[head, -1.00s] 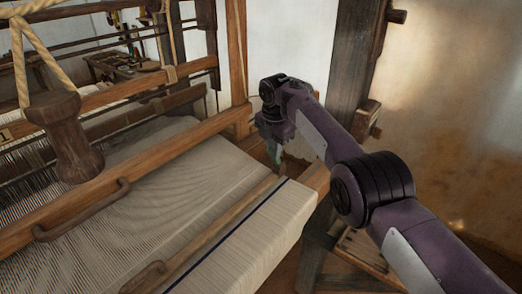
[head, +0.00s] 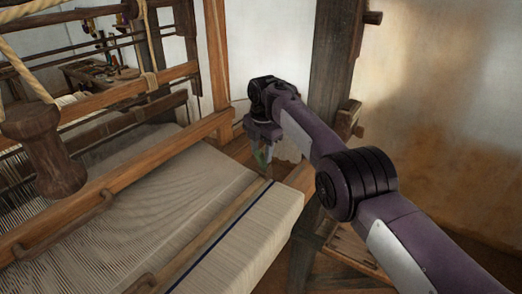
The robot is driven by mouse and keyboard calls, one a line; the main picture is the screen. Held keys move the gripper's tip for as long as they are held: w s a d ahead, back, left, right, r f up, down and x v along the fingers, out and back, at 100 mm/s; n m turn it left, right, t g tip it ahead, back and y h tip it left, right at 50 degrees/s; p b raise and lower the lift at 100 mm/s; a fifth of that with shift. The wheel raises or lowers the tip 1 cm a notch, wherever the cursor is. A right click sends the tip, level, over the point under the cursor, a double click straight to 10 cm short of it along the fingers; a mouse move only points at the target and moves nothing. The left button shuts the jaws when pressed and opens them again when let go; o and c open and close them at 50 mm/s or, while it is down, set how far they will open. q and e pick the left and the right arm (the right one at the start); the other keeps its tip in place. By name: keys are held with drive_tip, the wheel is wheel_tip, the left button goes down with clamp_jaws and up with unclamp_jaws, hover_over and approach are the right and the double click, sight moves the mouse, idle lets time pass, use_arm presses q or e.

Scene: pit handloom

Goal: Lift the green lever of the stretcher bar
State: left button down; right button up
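The stretcher bar (head: 213,228) is a long wooden strip lying across the pale woven cloth (head: 165,185), beside a dark blue stripe. My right gripper (head: 263,162) points down just beyond the bar's far end, by the cloth's right edge. A small green patch (head: 262,156) shows at its fingers; it may be the green lever, but it is small and partly covered. I cannot tell whether the fingers are around it, touching it or apart from it, nor how wide they are. My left gripper is out of view.
A wooden beam (head: 105,193) with a curved handle crosses the warp at left. A dark upright post (head: 333,75) stands behind my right arm. The rolled cloth (head: 250,242) fills the near front. Bare wall (head: 450,110) lies to the right.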

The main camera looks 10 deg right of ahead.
drive_tip(key=shift+a, duration=0.1)
drive_tip(key=shift+r, duration=0.25)
drive_tip(key=r, duration=0.2)
drive_tip(key=r+b, duration=0.1)
drive_tip(key=r, duration=0.3)
drive_tip(key=shift+s+r+b, duration=0.15)
drive_tip(key=shift+s+b, duration=0.15)
drive_tip(key=shift+b, duration=0.05)
drive_tip(key=shift+s+r, duration=0.1)
drive_tip(key=shift+r, duration=0.4)
drive_tip(key=shift+f, duration=0.1)
